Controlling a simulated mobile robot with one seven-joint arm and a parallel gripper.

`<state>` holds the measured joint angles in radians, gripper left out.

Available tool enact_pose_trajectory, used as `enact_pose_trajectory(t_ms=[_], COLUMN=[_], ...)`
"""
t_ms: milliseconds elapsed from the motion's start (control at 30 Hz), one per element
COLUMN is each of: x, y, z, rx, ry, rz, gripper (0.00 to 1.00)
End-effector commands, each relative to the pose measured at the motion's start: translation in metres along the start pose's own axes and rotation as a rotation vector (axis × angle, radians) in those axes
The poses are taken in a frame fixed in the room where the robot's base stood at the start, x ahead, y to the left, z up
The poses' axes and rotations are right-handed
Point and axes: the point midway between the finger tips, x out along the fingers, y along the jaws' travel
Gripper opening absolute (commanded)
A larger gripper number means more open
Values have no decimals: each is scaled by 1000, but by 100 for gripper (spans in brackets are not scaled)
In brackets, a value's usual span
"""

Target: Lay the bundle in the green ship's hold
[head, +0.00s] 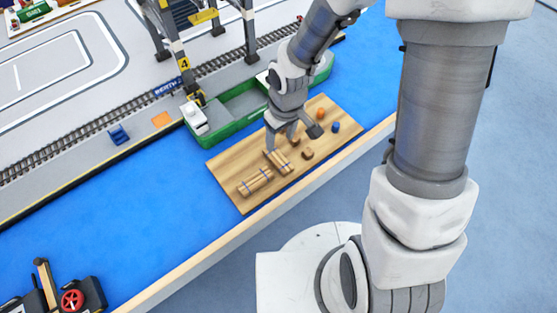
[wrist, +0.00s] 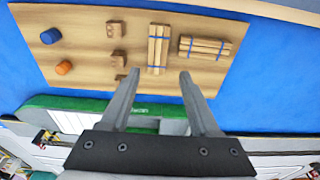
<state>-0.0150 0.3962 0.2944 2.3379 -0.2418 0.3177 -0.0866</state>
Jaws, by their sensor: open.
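Two bundles of light wooden sticks, tied with blue bands, lie on a wooden board (head: 230,165). One bundle (head: 255,182) is nearer the board's left end; the other bundle (head: 280,161) is just below my gripper (head: 281,145). In the wrist view, my open, empty gripper (wrist: 158,76) has its fingertips on either side of the near end of the upright-looking bundle (wrist: 158,50). The second bundle (wrist: 205,47) lies to its right. The green ship (head: 228,128) floats behind the board, with a white cabin at its left end. My arm hides part of its open hold.
Small brown blocks (head: 307,154), an orange piece (head: 320,113) and a blue piece (head: 336,127) share the board. Behind the ship are a quay with rails and a grey gantry crane (head: 174,55). A pale wooden edge (head: 225,246) runs along the near side. Open blue water lies left.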

Motion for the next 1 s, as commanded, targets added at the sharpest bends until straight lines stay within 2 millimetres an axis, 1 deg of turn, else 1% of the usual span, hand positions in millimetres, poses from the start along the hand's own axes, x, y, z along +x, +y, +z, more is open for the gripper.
enact_pose_trajectory(t_ms=[33,100,200,300,467,800,900,1000], x=[15,29,44,53,60,103,108,109], y=[-1,-1,0,0,1,4,3,4], z=[1,1,0,0,0,1,0,0], rx=[-4,-2,-3,-1,-1,-1,-2,-1], ry=[-4,-3,-1,0,0,-1,0,1], rz=[-2,-2,-1,0,0,0,0,1], gripper=[62,62,62,62,62,62,62,62])
